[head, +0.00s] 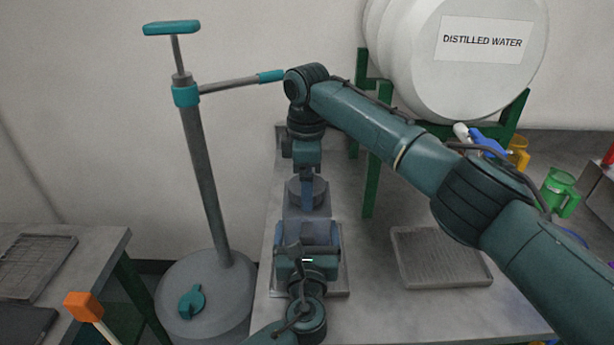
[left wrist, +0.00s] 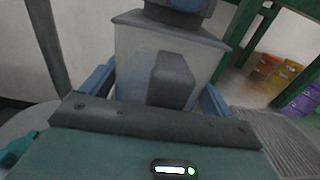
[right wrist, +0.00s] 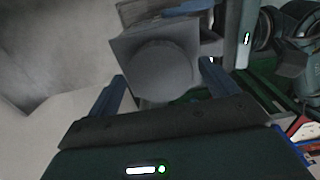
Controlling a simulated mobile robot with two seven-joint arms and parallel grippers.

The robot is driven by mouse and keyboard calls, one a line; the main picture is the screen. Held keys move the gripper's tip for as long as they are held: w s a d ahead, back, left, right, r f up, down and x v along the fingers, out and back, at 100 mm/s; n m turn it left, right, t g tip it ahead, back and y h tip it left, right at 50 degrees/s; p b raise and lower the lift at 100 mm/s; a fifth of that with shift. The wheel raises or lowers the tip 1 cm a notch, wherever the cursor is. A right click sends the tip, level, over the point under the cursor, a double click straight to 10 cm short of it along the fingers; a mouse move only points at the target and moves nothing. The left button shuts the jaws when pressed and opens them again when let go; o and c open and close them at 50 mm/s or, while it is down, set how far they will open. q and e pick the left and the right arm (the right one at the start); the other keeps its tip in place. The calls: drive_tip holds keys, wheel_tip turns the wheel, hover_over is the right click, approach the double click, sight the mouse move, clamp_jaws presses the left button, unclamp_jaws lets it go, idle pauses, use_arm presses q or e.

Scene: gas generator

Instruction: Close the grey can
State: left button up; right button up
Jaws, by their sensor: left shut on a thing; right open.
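The grey can (head: 307,212) stands upright on the table's left side, with a translucent body and grey square shoulders. It also shows in the left wrist view (left wrist: 160,50). My left gripper (head: 306,240) is shut around its body from the near side. A round grey lid (right wrist: 162,72) shows on the can's top in the right wrist view; whether it is tight I cannot tell. My right gripper (head: 306,178) points down above the can. It is open, with its blue fingers on either side of the lid and apparently apart from it.
A grey pump (head: 207,170) on a round tank stands left of the table. A white distilled water barrel (head: 455,90) on a green frame is behind. A grated tray (head: 440,257) and a green jug (head: 560,190) are to the right.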

drive_tip(key=c, duration=1)
drive_tip(key=m, duration=0.4)
drive_tip(key=shift+m, duration=0.3)
drive_tip(key=shift+c, duration=0.3)
drive_tip(key=m, duration=0.6)
drive_tip(key=shift+m, duration=0.4)
drive_tip(key=o, duration=1.1)
drive_tip(key=shift+r, duration=2.25)
drive_tip(key=shift+c, duration=0.2)
